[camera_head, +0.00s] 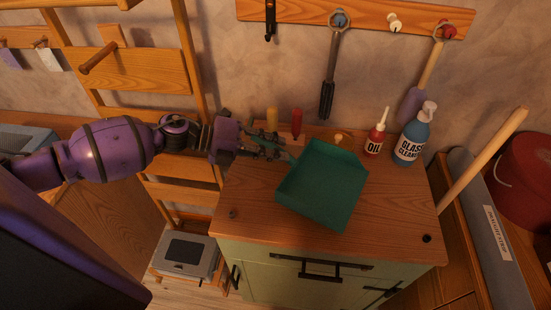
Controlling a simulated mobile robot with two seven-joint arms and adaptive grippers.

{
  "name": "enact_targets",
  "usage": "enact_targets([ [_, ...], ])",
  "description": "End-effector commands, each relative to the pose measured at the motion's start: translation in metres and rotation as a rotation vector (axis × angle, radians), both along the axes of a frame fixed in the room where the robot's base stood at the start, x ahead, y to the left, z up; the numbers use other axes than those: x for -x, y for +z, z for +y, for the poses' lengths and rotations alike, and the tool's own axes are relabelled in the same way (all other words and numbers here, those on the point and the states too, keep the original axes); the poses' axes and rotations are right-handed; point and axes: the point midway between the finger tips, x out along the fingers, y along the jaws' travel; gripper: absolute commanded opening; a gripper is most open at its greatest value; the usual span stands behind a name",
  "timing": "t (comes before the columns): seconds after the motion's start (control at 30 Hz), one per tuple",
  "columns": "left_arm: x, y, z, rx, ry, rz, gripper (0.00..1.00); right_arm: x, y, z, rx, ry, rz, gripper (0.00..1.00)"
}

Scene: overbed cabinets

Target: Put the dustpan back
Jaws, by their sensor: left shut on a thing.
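The green dustpan (325,188) is above the wooden top of the green cabinet, its open pan toward the front. Its handle end points left and back. My left gripper (277,150) comes in from the left and is shut on the dustpan at that end; the fingers partly hide the handle. From this view I cannot tell whether the pan touches the cabinet top. A wooden rail (365,14) on the wall has coloured pegs; the white peg (394,22) is bare. My right gripper is out of view.
A tool with a dark lower end (328,95) hangs from the blue peg, and a purple-ended tool (409,104) from the red peg. An oil bottle (376,140) and glass cleaner (410,145) stand at the back right. The cabinet top's front (262,215) is clear.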

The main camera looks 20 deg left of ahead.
Motion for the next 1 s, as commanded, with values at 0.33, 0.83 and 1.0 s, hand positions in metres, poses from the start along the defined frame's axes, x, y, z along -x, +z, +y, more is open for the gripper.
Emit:
enact_targets([
  [0.33,-0.003,-0.032,-0.001,0.001,-0.001,-0.003,0.00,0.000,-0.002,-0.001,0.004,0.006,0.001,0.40],
  [0.83,-0.002,-0.036,-0.001,0.000,0.000,-0.001,0.36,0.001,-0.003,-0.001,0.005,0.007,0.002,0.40],
  [1.0,-0.002,-0.036,-0.001,0.000,0.000,-0.001,0.36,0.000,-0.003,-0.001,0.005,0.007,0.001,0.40],
])
